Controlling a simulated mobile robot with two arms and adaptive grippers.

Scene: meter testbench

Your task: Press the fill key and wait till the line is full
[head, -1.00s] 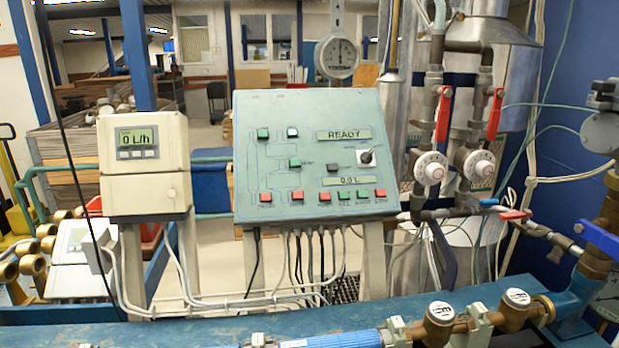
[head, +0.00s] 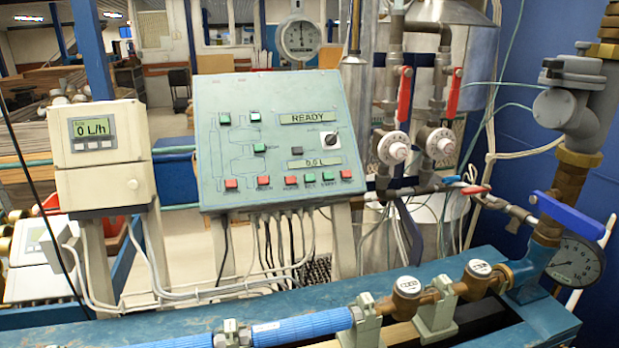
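The green control panel (head: 284,140) stands tilted at the middle. Its upper display (head: 308,118) reads "READY". Its lower display (head: 305,163) reads what looks like 0.0 L. A row of small red and green keys (head: 309,180) runs along its lower edge. The labels under the keys are too small to read with certainty, so I cannot tell for sure which is the fill key. The pipe line with brass meters (head: 407,288) and a blue section (head: 300,327) runs along the bench in front. Neither of my grippers is in view.
A beige box (head: 101,155) left of the panel displays 0 L/h. Red-handled valves (head: 404,95) and white dials (head: 393,148) stand right of it. A blue-handled valve (head: 571,214) and pressure gauge (head: 576,262) are at the right. The space before the panel is free.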

